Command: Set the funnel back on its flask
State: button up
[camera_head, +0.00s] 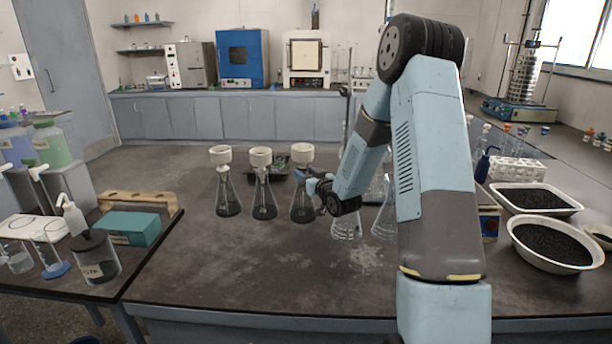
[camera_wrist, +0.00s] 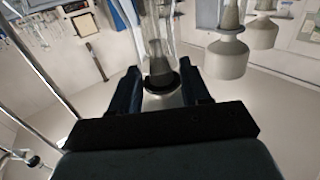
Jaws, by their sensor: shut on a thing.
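Three conical flasks with dark contents stand in a row in the head view: a left flask (camera_head: 228,200), a middle flask (camera_head: 263,202) and a right flask (camera_head: 301,208). White cup-shaped funnels sit on the left (camera_head: 220,155) and middle (camera_head: 261,157) flasks. A third white funnel (camera_head: 302,154) is upright above the right flask. My gripper (camera_head: 311,184) is at this funnel. In the wrist view, seen upside down, my gripper (camera_wrist: 160,70) is shut on the funnel (camera_wrist: 164,98), whose cup is partly hidden. Whether its stem is seated in the flask neck I cannot tell.
Clear glass flasks (camera_head: 345,228) stand close to my forearm on the right. White basins of black grains (camera_head: 552,246) fill the right of the bench. A teal box (camera_head: 130,226) is on the left table. The front middle of the bench is clear.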

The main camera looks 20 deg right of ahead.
jog(key=shift+f, duration=0.95)
dwell(1.5)
jog(key=o, duration=1.2)
jog(key=v, duration=0.8)
dwell(0.8)
dwell(0.4)
